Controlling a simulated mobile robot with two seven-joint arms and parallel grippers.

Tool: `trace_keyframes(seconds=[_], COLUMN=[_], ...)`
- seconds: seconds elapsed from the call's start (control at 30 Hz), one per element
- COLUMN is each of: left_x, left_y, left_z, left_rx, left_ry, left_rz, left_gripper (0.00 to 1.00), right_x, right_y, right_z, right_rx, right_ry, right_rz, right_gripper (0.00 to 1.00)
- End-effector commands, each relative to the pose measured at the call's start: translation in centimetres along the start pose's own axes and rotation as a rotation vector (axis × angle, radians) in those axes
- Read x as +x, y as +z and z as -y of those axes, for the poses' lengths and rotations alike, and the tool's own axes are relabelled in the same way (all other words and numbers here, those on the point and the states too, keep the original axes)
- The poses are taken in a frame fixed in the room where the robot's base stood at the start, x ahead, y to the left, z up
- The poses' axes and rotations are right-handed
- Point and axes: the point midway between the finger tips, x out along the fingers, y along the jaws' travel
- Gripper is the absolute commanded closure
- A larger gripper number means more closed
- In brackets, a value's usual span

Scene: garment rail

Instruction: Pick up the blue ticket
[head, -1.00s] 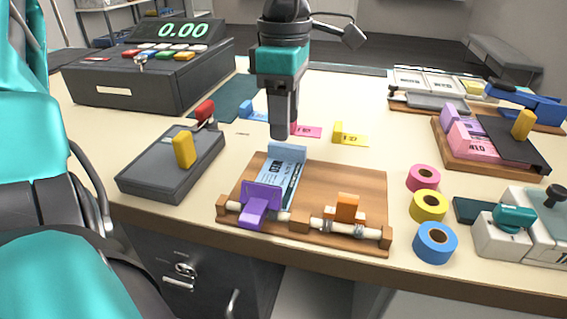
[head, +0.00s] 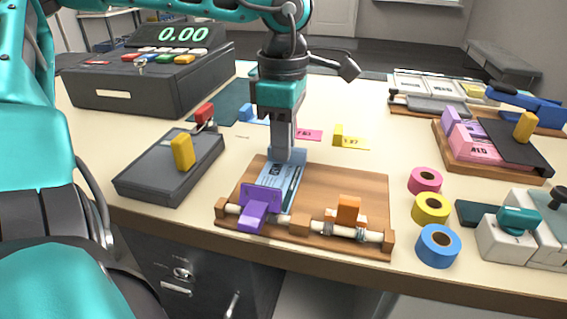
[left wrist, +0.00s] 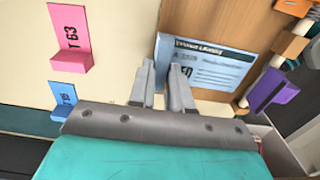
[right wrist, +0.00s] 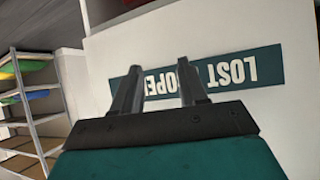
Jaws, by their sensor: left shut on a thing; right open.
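A light blue printed ticket (head: 279,184) lies on the wooden board (head: 335,188), its near end under a purple clip (head: 259,206). It also shows in the left wrist view (left wrist: 212,68). My left gripper (head: 282,152) points down at the ticket's far end and is shut on its raised blue tab, which the fingers mostly hide. The left fingertips (left wrist: 162,72) also show in the left wrist view, beside the ticket's edge. My right gripper (right wrist: 160,88) is open and empty in its wrist view, facing a wall sign.
A smaller blue tag (head: 252,114), a pink tag (head: 308,134) and a yellow tag (head: 348,139) lie behind the board. An orange clip (head: 348,210) sits on the board. Tape rolls (head: 431,208) stand to the right, a grey lever box (head: 160,175) to the left.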

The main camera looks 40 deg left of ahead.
Motion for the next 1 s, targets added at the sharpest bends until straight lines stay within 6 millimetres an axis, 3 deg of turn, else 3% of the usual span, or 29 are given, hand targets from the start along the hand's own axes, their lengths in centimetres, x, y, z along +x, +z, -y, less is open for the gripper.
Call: trace_keyframes(seconds=[0.37, 0.57, 0.77, 1.0], left_x=[-0.1, -1.1, -4.1, -10.0], left_y=[0.0, 0.0, 0.1, 0.1], left_z=[0.0, -0.1, -0.1, -0.1], left_rx=[0.000, 0.000, -0.001, 0.000], left_ry=[0.001, 0.004, 0.005, 0.006], left_rz=[0.000, 0.000, 0.002, 0.001], left_gripper=[1.00, 1.00, 1.00, 1.00], right_x=[0.0, -0.2, -0.6, -1.3], right_y=[0.0, -0.2, -0.8, -1.9], right_z=[-0.1, -0.1, 0.0, 0.0], right_rx=[-0.004, -0.004, -0.004, -0.001], right_ry=[0.000, 0.000, 0.000, 0.000], right_rz=[0.000, 0.000, 0.000, -0.001], right_gripper=[0.57, 0.57, 0.57, 0.57])
